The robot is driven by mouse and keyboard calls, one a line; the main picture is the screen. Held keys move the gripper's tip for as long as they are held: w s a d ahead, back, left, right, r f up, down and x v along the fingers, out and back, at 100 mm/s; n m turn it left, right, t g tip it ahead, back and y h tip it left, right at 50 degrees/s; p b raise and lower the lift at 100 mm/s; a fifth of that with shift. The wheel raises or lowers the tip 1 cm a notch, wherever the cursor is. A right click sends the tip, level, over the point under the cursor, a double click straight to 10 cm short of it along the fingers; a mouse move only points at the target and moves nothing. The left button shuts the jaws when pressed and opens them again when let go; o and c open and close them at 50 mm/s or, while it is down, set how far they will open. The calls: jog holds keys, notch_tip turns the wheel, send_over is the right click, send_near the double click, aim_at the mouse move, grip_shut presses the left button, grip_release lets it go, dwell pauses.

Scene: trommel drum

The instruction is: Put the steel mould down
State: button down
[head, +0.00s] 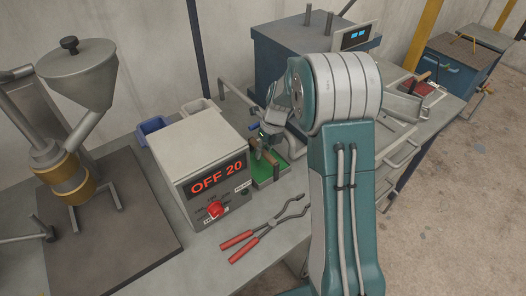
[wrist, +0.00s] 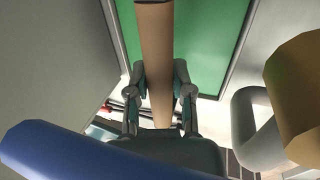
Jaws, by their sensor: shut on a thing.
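My gripper (head: 262,143) is over the green pad (head: 266,171), beside the grey control box. In the wrist view my gripper (wrist: 158,92) is shut on a long tan bar (wrist: 154,40), the handle of the steel mould, with one finger on each side. The green pad (wrist: 205,40) lies behind the bar in that view. The steel body of the mould is not clear in either view, and I cannot tell whether it touches the pad.
The control box (head: 202,165) reads "OFF 20". Red-handled tongs (head: 262,232) lie in front of it. A hopper machine (head: 75,90) stands at left. Blue and white bins (head: 153,126) are behind the box. A large blue-grey machine (head: 285,50) stands at the back. A blue cylinder (wrist: 60,150) shows close to the wrist camera.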

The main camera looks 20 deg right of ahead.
jog(key=c, duration=0.5)
grip_release()
